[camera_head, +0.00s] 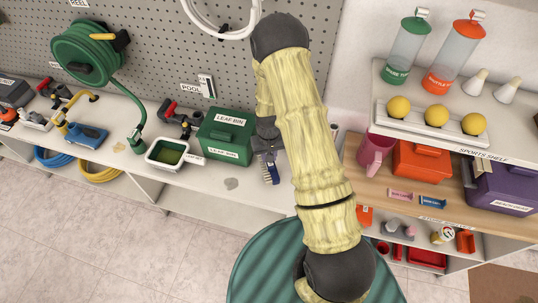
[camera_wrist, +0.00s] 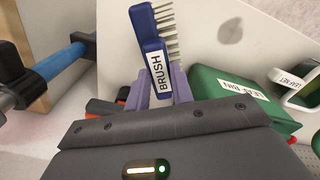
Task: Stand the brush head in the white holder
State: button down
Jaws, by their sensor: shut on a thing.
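The brush head (camera_wrist: 152,42) is a dark blue block with a white BRUSH label and pale bristles on its right side in the wrist view. My gripper (camera_wrist: 158,90) is shut on its lower part, between two purple-grey fingers. The brush head is near upright in that picture. In the head view the brush head (camera_head: 270,172) shows beside my arm, just right of the leaf bin, over the white counter. My gripper (camera_head: 266,148) is partly hidden there by my arm. I cannot clearly make out the white holder; my arm covers part of the counter.
The green leaf bin (camera_head: 224,138) stands close left of my gripper. A white-framed leaf net (camera_head: 168,153) lies further left. A pink jug (camera_head: 375,153) and orange box (camera_head: 421,160) stand right of my arm. A blue pole (camera_wrist: 72,52) shows left in the wrist view.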

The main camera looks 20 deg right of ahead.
jog(key=c, duration=1.1)
grip_release()
jog(key=shift+r+p, duration=1.75)
jog(key=shift+r, duration=0.75)
jog(key=shift+r, duration=0.1)
notch_tip(320, 180, up, 17)
jog(key=b, duration=0.4)
jog(key=shift+a+r, duration=0.1)
